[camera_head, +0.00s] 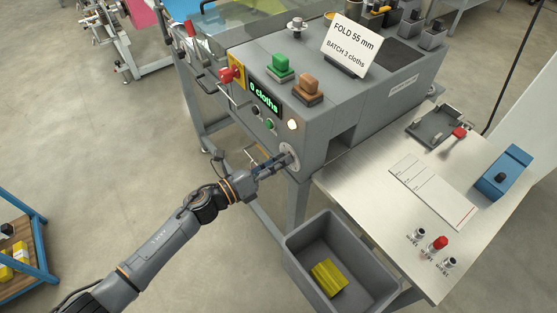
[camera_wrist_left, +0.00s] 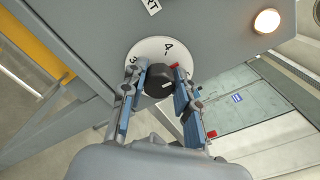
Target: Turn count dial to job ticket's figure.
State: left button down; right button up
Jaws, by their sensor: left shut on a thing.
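The count dial has a pale round plate (camera_head: 293,150) and sits low on the grey machine's front corner. In the left wrist view, its plate (camera_wrist_left: 150,47) carries dark marks, one like a 3 at left and one like a 4 at top. The dark knob (camera_wrist_left: 158,77) has a short pale line at its lower right. My left gripper (camera_head: 284,160) is shut on this knob, a finger on each side; it also shows in the left wrist view (camera_wrist_left: 161,88). The job ticket (camera_head: 352,45) stands on the machine, reading "FOLD 55 mm" and "BATCH 3 cloths". My right gripper is not in view.
A green display (camera_head: 265,97) reads "0 cloths". Green (camera_head: 280,67) and brown (camera_head: 307,87) blocks sit on the machine top. A grey bin (camera_head: 302,240) with yellow cloth stands below. A metal side table (camera_head: 380,200) lies at right.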

pick_arm(q)
jog(key=n+p, duration=0.1)
jog(key=n, duration=0.5)
jog(key=shift+w, duration=0.1)
jog(key=n+p, duration=0.1)
jog(key=n, duration=0.5)
jog(key=shift+a+f+n+p, duration=0.1)
jog(key=shift+n+p, duration=0.2)
jog(key=shift+n, duration=0.1)
jog(key=n+p, duration=0.1)
jog(key=n, duration=0.5)
jog(key=shift+f, duration=0.15)
jog(key=n+p, duration=0.1)
jog(key=n, duration=0.4)
jog(key=shift+f+n, duration=0.1)
jog(key=shift+n, duration=0.3)
jog(key=shift+s, duration=0.2)
jog(key=c, duration=1)
grip_release()
